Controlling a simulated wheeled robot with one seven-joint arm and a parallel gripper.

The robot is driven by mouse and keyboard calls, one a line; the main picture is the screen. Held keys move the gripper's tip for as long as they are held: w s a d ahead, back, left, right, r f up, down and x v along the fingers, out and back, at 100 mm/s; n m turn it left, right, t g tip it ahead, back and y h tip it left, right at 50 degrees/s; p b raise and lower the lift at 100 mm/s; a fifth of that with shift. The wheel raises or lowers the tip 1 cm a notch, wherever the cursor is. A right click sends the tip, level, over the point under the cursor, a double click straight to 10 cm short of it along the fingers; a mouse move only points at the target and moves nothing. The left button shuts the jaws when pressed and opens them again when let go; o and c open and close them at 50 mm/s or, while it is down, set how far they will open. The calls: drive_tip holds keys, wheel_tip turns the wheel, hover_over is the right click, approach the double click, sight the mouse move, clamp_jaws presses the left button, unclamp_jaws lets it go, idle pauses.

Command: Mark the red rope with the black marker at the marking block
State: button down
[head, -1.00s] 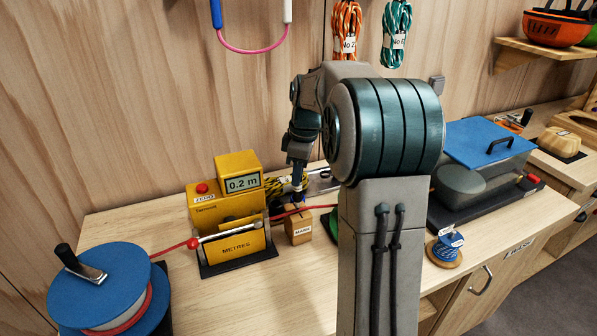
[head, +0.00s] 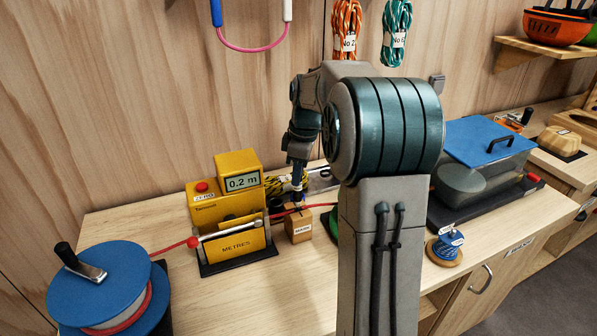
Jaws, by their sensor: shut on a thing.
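The red rope (head: 172,248) runs from the blue reel (head: 95,275) at the left, through the yellow metre counter (head: 232,214) whose display reads 0.2 m, and on to the marking block (head: 298,228). The block is a small wooden cube labelled MARK. My gripper (head: 298,190) points down just above the block. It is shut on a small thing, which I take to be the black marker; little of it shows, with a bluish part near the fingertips. I cannot tell whether its tip touches the rope. My arm hides the rope's far end.
A clear box with a blue lid (head: 487,142) stands on the right of the bench. A small blue spool (head: 446,245) sits near the front edge. A yellow-black rope coil (head: 290,184) lies behind my gripper. A green thing (head: 330,222) is partly hidden by my arm.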

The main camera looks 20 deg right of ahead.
drive_tip(key=shift+r+p, duration=3.15)
drive_tip(key=shift+r, duration=0.9)
